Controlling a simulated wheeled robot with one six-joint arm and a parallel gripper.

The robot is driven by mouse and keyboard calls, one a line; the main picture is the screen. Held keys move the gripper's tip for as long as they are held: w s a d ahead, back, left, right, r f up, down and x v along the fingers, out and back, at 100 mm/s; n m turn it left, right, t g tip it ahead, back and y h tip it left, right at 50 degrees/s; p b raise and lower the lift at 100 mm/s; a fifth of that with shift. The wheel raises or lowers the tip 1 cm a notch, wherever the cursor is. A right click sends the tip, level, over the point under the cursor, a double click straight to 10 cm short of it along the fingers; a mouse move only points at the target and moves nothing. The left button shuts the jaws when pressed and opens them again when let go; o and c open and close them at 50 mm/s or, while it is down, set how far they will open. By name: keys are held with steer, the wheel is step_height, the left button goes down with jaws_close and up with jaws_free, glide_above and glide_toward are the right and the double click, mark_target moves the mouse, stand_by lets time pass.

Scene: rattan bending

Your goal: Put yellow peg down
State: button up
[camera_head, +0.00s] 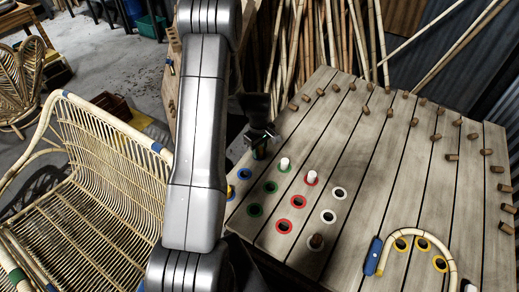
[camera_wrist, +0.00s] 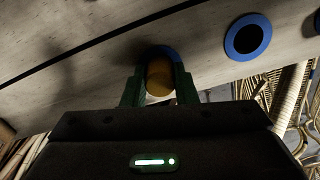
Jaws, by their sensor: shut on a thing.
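In the wrist view, my gripper (camera_wrist: 160,88) is shut on the yellow peg (camera_wrist: 158,78), which looks brownish in the shadow. The peg's far end is at a blue-ringed hole (camera_wrist: 172,53) in the wooden table. I cannot tell whether it is inside the hole or just above it. A second blue-ringed hole (camera_wrist: 248,37) beside it is empty. In the head view, my gripper (camera_head: 262,146) is over the table's left edge, and the peg is mostly hidden.
White pegs stand at a green ring (camera_head: 284,164) and a red ring (camera_head: 312,177). A bent rattan piece (camera_head: 418,234) with a blue clamp (camera_head: 374,255) lies at the front right. Several wooden pegs (camera_head: 412,122) line the table. A rattan chair (camera_head: 95,190) stands left.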

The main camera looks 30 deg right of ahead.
steer(key=o, duration=1)
steer(key=shift+c, duration=0.2)
step_height(320, 180, up, 12)
steer(key=b, duration=0.2)
steer(key=shift+r, duration=0.15)
step_height(320, 180, down, 13)
steer(key=shift+r+p, duration=0.2)
steer(key=shift+p, duration=0.85)
steer(key=shift+r, duration=0.25)
